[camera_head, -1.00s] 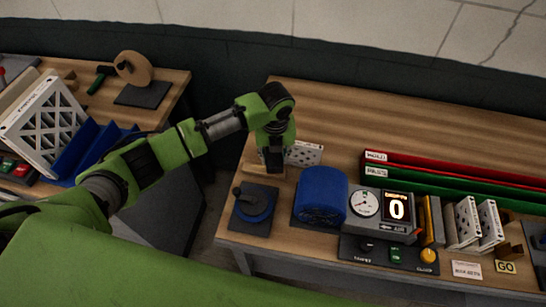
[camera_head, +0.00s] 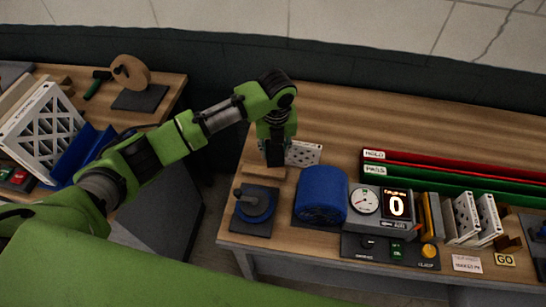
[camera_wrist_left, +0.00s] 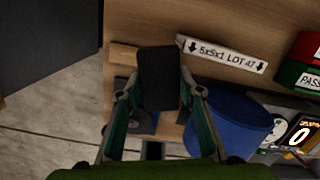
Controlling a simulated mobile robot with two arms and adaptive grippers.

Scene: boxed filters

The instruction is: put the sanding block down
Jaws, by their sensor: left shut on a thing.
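My left gripper (camera_head: 274,158) is over the left end of the right-hand bench, pointing down. In the left wrist view its two fingers (camera_wrist_left: 158,105) are shut on the sanding block (camera_wrist_left: 158,78), a dark, nearly black block. A light wooden piece (camera_head: 263,172) lies on the bench just below the gripper; it also shows beside the block in the left wrist view (camera_wrist_left: 124,55). I cannot tell whether the block touches it. My right gripper is in neither view.
A blue cylinder (camera_head: 321,195) and a dark pad with a round blue-edged device (camera_head: 255,208) stand nearer the bench front. Red and green HOLD and PASS rails (camera_head: 450,172) run right. The bench behind is clear.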

